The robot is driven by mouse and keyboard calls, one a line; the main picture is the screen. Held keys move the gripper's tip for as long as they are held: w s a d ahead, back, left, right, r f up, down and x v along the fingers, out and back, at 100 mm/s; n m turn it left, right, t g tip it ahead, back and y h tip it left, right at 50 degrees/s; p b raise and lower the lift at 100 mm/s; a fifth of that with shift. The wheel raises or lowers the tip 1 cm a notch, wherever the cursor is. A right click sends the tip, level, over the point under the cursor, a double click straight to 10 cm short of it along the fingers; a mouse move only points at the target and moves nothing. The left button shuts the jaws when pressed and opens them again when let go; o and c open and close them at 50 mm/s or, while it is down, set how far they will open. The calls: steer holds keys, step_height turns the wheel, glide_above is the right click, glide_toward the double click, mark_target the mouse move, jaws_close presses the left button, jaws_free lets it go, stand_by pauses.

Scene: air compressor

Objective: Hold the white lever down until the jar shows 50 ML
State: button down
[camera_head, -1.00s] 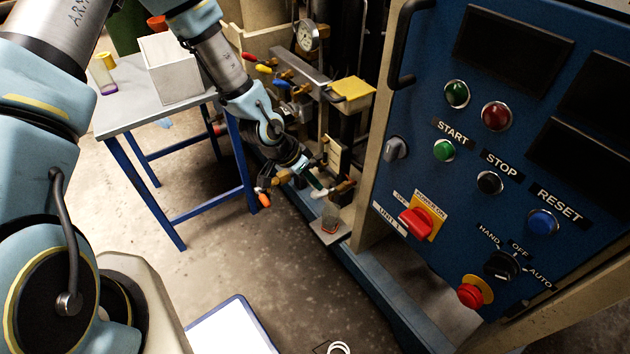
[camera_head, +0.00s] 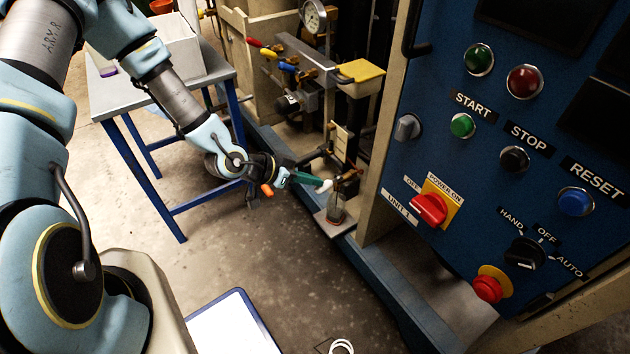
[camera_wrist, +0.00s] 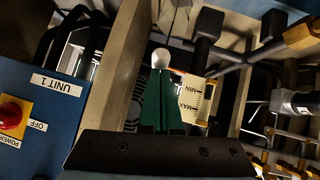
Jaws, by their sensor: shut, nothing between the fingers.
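The white lever knob (camera_head: 325,186) sits on the pipework above a small clear jar (camera_head: 337,211). My gripper (camera_head: 316,182) has its green fingers closed and empty. In the head view it comes from the left, and its tips are at the knob. In the wrist view the white knob (camera_wrist: 161,58) shows just beyond the closed fingertips (camera_wrist: 163,75); I cannot tell whether they touch. The jar stands on a small plate (camera_head: 330,228) and looks reddish at its bottom. Its level and markings are too small to read. The jar is not visible in the wrist view.
The blue control panel (camera_head: 470,180) stands close on the right. A grey table (camera_head: 135,98) with a white box is on the left. A MIN/MAX gauge (camera_wrist: 195,98) and pipes lie near the fingers.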

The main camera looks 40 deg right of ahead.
steer(key=shift+a+f+h, duration=0.1)
steer(key=shift+f+h, duration=0.15)
steer(key=shift+h, duration=0.05)
steer(key=shift+r, duration=0.1)
steer(key=shift+r+p, duration=0.6)
steer(key=shift+r, duration=0.2)
steer(key=w+a+r+p, duration=0.1)
steer(key=a+r+p, duration=0.1)
steer(key=r, duration=0.3)
steer(key=w+a+r+p, duration=0.1)
steer(key=a+r+p, duration=0.1)
steer(key=r, duration=0.4)
steer(key=shift+w+a+r, duration=0.25)
steer(key=shift+a, duration=0.5)
